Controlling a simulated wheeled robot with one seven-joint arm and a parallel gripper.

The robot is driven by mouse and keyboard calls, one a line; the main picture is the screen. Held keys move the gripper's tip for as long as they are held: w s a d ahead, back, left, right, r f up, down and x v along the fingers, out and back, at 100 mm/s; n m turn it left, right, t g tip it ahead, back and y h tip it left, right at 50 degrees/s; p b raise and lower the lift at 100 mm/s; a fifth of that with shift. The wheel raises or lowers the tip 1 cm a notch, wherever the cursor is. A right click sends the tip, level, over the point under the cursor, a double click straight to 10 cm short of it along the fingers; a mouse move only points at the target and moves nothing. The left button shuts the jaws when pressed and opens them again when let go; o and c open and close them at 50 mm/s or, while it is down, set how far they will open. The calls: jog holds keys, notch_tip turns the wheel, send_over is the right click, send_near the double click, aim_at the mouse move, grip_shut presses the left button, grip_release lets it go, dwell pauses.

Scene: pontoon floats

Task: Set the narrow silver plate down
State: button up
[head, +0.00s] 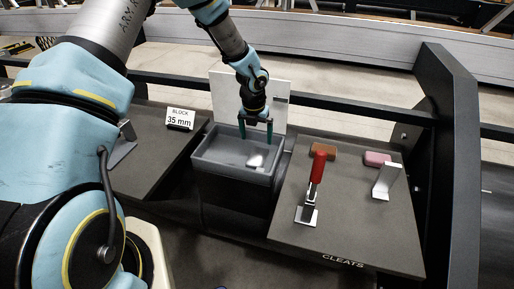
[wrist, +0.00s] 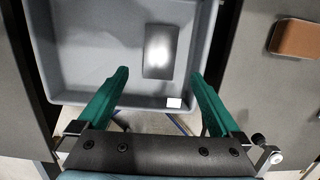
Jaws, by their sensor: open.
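A small silver plate (wrist: 159,51) lies flat on the floor of a grey bin, right of the bin's middle in the wrist view. It also shows as a bright patch in the head view (head: 256,160). The grey bin (head: 229,176) stands between two dark worktops. My gripper (head: 256,137) is over the bin, pointing down, with its green fingers apart. In the wrist view the open fingers (wrist: 158,104) have nothing between them, and the plate is beyond the fingertips, not touched by them.
The right worktop, marked CLEATS, holds a red-handled clamp (head: 316,180), a brown block (head: 324,149), a pink block (head: 377,158) and a silver angle bracket (head: 387,180). On the left worktop stands a sign reading BLOCK 35 mm (head: 180,119). A pale panel (head: 268,95) rises behind the bin.

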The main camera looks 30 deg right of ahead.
jog(key=a+r+n+y, duration=0.1)
jog(key=a+r+n, duration=0.6)
jog(key=a+n, duration=0.4)
jog(key=a+r+n, duration=0.6)
jog(key=a+n, duration=0.4)
jog(key=a, duration=0.1)
jog(key=s+a+r+n, duration=0.3)
jog(key=s+a+n, duration=0.2)
jog(key=n, duration=0.6)
jog(key=s+a+r+n, duration=0.3)
jog(key=s+a+n, duration=0.2)
jog(key=a+n, duration=0.5)
jog(key=shift+n, duration=0.8)
